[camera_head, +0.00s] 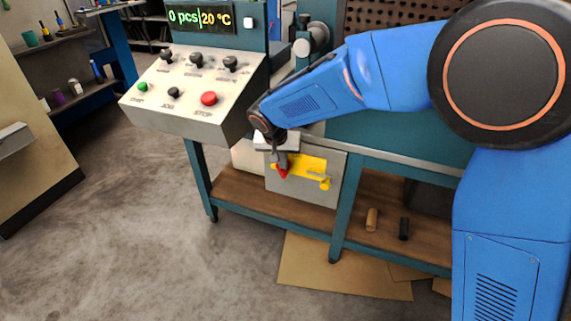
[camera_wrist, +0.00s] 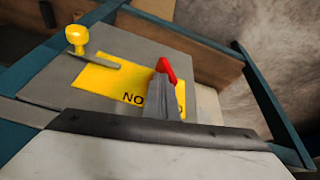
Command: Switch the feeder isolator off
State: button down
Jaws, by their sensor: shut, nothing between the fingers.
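The feeder isolator is a grey box (camera_head: 305,190) with a yellow plate (camera_head: 308,164), mounted under the bench beside the control console. The plate also shows in the wrist view (camera_wrist: 105,80), with its black lettering partly hidden. A red handle (camera_head: 283,173) sits at the plate's left part; in the wrist view the handle (camera_wrist: 166,70) shows just beyond my fingertips. My gripper (camera_head: 279,160) is shut and empty, right at the red handle. In the wrist view my gripper (camera_wrist: 161,84) covers the handle's lower part. I cannot tell whether they touch.
A yellow knob (camera_wrist: 77,36) stands on the box at the plate's other end.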

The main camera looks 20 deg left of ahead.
jog(key=shift+w+a+f, duration=0.1)
jog(key=shift+a, duration=1.45)
jog(key=v, duration=1.7)
jog(key=shift+a, duration=0.3)
jog(key=shift+d, duration=0.1)
